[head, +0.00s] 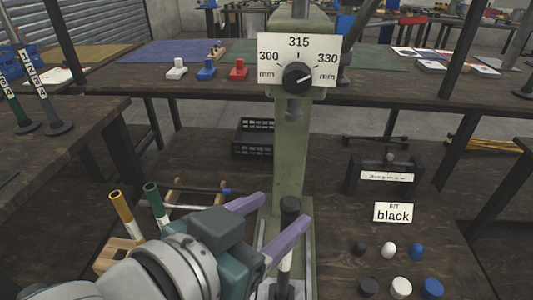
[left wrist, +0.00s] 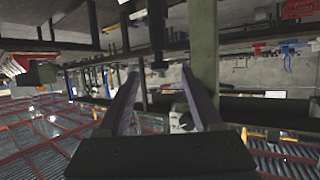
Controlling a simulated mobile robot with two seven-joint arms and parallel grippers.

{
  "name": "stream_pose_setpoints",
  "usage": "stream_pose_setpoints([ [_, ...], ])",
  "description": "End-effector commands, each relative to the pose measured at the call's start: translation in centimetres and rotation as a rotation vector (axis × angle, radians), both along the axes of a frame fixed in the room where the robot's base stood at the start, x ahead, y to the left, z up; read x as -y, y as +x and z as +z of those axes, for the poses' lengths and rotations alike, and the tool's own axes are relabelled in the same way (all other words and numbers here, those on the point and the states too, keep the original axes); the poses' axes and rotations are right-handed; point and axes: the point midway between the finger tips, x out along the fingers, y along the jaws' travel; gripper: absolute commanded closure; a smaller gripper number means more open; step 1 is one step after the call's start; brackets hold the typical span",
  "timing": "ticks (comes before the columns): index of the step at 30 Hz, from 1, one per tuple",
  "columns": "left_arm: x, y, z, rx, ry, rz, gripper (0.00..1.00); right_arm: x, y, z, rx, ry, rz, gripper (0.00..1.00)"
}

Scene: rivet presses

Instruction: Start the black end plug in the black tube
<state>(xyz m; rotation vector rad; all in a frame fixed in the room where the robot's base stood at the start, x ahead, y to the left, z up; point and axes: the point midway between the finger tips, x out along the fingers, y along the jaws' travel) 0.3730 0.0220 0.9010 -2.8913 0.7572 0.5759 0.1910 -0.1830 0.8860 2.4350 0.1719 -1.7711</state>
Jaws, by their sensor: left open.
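A dark upright tube (head: 285,264) stands at the base of the green press. A wider black piece (head: 290,205) shows at its top; I cannot tell whether this is an end plug or part of the tube. My left gripper (head: 284,210) is open, with purple fingers, one of which crosses in front of the tube. In the left wrist view, which is upside down, the dark upright (left wrist: 157,35) shows between the open fingers (left wrist: 161,72); no contact is visible. Black plugs, one small (head: 360,250) and one larger (head: 369,286), lie on the bench. My right gripper is not in view.
The green press post (head: 290,150) rises beside my gripper, with a dial sign (head: 299,60) above. A "FIT black" card (head: 393,212) stands behind white and blue plugs. Yellow (head: 122,213) and green (head: 155,203) tubes stand at left. A black crate (head: 253,138) lies behind.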

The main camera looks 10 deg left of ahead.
Motion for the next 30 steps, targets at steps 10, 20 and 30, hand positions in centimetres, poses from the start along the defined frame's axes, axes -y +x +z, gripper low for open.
stream_pose_setpoints([
  [10, -3.0, -5.3, 2.5, -0.003, 0.002, 0.000, 0.33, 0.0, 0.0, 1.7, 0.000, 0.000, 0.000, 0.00],
  [20, -3.4, -6.1, 2.9, -0.001, 0.000, 0.000, 0.33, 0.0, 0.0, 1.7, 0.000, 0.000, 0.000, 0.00],
  [30, -3.7, -6.0, 3.5, -0.015, 0.009, 0.014, 0.33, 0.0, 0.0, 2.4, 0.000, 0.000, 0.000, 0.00],
])
